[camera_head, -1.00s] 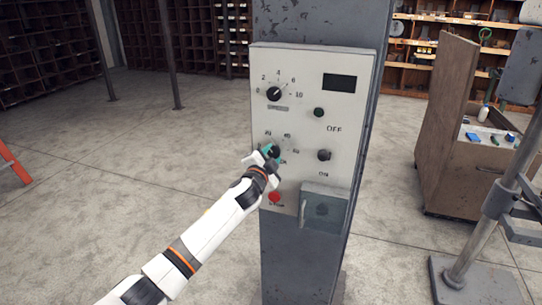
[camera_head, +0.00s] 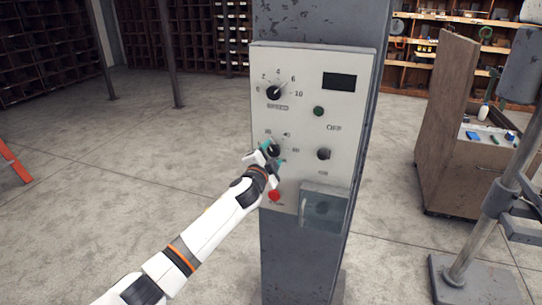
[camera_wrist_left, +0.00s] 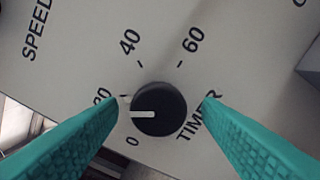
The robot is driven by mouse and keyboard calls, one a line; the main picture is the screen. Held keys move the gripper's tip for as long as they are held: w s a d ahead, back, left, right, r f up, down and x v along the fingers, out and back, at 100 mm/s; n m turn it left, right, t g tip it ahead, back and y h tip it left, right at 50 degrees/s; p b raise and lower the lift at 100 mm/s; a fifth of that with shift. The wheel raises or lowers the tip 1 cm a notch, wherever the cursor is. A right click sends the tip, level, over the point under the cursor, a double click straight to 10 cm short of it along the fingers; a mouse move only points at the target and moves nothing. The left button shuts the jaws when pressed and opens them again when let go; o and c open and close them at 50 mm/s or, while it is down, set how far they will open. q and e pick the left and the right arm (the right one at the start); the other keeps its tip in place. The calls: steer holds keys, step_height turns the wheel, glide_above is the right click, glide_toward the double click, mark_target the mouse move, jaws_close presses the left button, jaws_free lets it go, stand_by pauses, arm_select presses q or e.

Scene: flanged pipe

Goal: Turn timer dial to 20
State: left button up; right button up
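The timer dial (camera_wrist_left: 158,110) is a round black knob with a white pointer on the pale control panel. In the left wrist view its pointer aims left, between the 0 mark and the 20 mark, a little below the 20 tick. In the head view the timer dial (camera_head: 274,150) is partly hidden by my left gripper (camera_head: 271,156). The teal fingers of my left gripper (camera_wrist_left: 161,100) stand on either side of the knob, with gaps showing between them and it. The gripper is open. My right gripper is not in view.
The panel also carries a speed dial (camera_head: 274,93), a dark display (camera_head: 339,82), a green button (camera_head: 319,111), a switch knob (camera_head: 323,154), a red stop button (camera_head: 274,196) and a clear-covered box (camera_head: 323,207). A wooden cabinet (camera_head: 448,120) stands right; open floor lies left.

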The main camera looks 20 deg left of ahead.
arm_select(q)
steer(key=s+b, duration=0.3)
steer(key=s, duration=0.9)
steer(key=shift+a, duration=0.25)
